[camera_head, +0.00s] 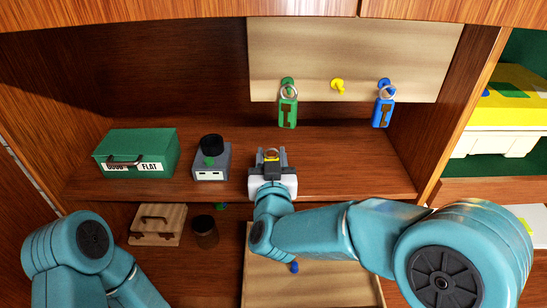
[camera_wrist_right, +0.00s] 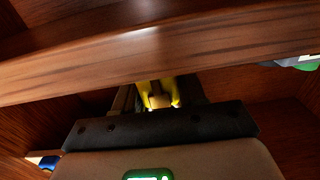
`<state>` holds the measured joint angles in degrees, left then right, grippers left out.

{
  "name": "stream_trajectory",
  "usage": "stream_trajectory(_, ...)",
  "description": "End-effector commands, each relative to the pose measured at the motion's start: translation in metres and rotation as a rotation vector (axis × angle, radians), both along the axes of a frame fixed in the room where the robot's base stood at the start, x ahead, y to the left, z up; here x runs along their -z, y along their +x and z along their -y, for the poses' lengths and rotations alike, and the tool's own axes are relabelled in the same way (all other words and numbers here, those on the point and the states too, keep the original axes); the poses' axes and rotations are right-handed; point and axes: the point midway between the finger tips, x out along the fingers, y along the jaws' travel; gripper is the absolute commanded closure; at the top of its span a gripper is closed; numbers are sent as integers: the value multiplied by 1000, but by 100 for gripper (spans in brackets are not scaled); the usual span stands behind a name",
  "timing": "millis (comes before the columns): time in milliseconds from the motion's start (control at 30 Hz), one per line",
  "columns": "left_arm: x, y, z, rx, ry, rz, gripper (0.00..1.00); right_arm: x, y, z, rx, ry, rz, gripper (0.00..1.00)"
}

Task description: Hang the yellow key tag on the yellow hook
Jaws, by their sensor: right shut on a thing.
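The yellow hook (camera_head: 338,86) is empty on the pale wooden board (camera_head: 430,60), between a green key tag (camera_head: 288,110) and a blue key tag (camera_head: 383,110) that hang by rings from their own hooks. My right gripper (camera_head: 271,158) is in front of the upper shelf, below and left of the yellow hook. It is shut on the yellow key tag (camera_wrist_right: 160,95), which shows between the fingers in the wrist view. In the head view the gripper hides most of the tag; only its ring and a little yellow show. My left arm is at lower left, its gripper out of view.
A green box (camera_head: 135,152) and a grey device with a black knob (camera_head: 211,160) stand on the upper shelf (camera_head: 350,165). Below are a wooden box (camera_head: 157,224) and a dark cup (camera_head: 205,231). A cabinet wall (camera_head: 455,110) bounds the right. The shelf right of my gripper is clear.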

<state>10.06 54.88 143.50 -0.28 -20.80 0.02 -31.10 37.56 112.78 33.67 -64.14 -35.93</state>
Motion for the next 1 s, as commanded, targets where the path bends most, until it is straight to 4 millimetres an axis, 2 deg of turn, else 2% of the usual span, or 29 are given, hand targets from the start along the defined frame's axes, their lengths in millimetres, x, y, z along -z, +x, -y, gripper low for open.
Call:
stream_trajectory(267,5,0,0,-1,0,0,57,4,-2,-4,-1,-1,1,89)
stream_trajectory(300,4,0,0,-1,0,0,57,3,-2,-4,-1,-1,1,54)
stream_trajectory(367,3,0,0,0,0,0,57,3,-2,-4,-1,-1,1,35)
stream_trajectory(633,3,0,0,0,0,0,57,2,-1,-3,-1,-1,0,35)
stream_trajectory(733,-3,0,0,-1,0,0,57,1,0,-3,-1,-1,-1,35)
stream_trajectory(867,0,0,0,-1,0,0,57,3,-21,-2,-3,-2,1,35)
stream_trajectory(1000,0,0,0,0,0,0,57,1,-57,2,-5,-2,2,35)
